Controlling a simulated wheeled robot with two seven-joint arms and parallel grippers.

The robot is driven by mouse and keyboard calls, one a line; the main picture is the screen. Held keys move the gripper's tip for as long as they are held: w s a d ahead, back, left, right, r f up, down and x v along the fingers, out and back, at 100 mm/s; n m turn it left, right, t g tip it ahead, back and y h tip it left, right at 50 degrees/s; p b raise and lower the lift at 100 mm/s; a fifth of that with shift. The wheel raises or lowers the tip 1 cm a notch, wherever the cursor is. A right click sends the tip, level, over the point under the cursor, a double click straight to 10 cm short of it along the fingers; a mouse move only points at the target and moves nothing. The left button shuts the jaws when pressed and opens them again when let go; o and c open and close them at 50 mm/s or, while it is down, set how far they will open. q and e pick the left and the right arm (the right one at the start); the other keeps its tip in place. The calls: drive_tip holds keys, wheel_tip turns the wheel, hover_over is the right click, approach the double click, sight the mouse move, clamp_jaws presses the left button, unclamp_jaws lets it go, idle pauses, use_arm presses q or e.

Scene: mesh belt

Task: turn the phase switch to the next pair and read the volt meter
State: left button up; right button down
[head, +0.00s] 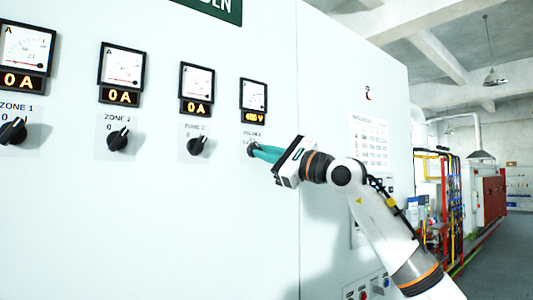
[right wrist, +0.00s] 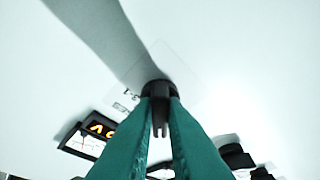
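The phase switch (head: 251,150) is a dark knob on the pale cabinet front, below the volt meter (head: 253,94). The meter has a white dial and an orange display ending in V; its digits are too small to read surely. My right gripper (head: 257,151) reaches it from the right with teal fingers. In the right wrist view, the fingers (right wrist: 160,97) lie on both sides of the switch's dark handle (right wrist: 160,122) and appear closed on it. The volt meter (right wrist: 82,143) shows there partly at lower left. My left gripper is in neither view.
To the left are several ammeters (head: 122,65) showing 0 A, each above a black zone switch (head: 118,139). A printed sheet (head: 371,145) and lower buttons (head: 376,287) are on the cabinet's right part. Pipes and red equipment stand far right.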

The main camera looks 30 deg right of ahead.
drive_tip(key=m+t+h+b, duration=0.1)
drive_tip(key=m+h+b, duration=0.1)
drive_tip(key=m+b, duration=0.1)
drive_tip(key=m+t+h+b, duration=0.1)
drive_tip(key=m+b, duration=0.3)
drive_tip(key=m, duration=0.1)
drive_tip(key=m+h+b, duration=0.2)
drive_tip(key=m+b, duration=0.1)
drive_tip(key=m, duration=0.1)
drive_tip(key=shift+s+a+m+t+h+b, duration=0.15)
drive_tip(key=shift+a+m+t+h+b, duration=0.15)
drive_tip(key=shift+a+t, duration=0.1)
drive_tip(key=shift+r, duration=0.1)
drive_tip(key=c, duration=1.5)
unclamp_jaws()
drive_tip(key=shift+c, duration=0.2)
drive_tip(key=shift+o, duration=0.3)
